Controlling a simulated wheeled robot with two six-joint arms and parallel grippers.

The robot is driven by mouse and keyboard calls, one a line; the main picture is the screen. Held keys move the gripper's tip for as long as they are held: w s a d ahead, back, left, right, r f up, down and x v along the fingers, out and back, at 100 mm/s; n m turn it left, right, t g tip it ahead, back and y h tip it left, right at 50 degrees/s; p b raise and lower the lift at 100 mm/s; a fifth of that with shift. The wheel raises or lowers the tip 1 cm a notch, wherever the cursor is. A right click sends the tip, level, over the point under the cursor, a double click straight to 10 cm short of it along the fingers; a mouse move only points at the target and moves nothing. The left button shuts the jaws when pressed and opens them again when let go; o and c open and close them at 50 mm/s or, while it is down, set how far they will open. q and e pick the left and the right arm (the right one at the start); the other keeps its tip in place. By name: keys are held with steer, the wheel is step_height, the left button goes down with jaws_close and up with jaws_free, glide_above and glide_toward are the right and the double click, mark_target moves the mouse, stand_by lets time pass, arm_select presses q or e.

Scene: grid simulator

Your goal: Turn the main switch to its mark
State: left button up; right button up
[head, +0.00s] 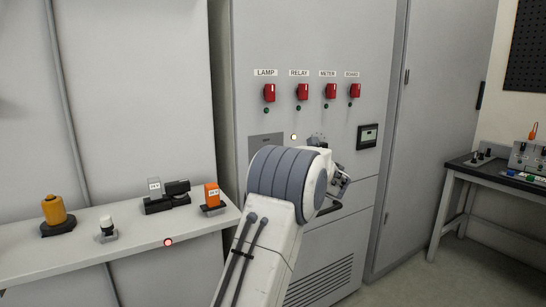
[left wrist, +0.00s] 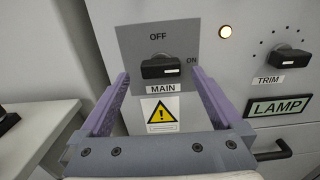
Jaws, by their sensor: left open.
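The main switch (left wrist: 161,69) is a black bar handle on a grey plate (left wrist: 130,42) with OFF above, ON at the right and MAIN below. The bar lies about level, and its white line is on its right half, towards ON. My left gripper (left wrist: 160,76) is open, with one purple finger on each side of the handle and a visible gap at both. I cannot tell how far the fingertips are from the plate. In the head view the plate (head: 266,140) shows partly, while my arm hides the handle and gripper. My right gripper is not in view.
A lit round lamp (left wrist: 225,31) and the TRIM knob (left wrist: 287,57) are right of the switch. Red switches (head: 303,91) line the cabinet above. A shelf (head: 130,245) at the left holds several parts. A bench (head: 500,180) stands at the right.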

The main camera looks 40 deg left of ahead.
arm_select(q)
steer(key=shift+x, duration=2.8)
steer(key=c, duration=1.2)
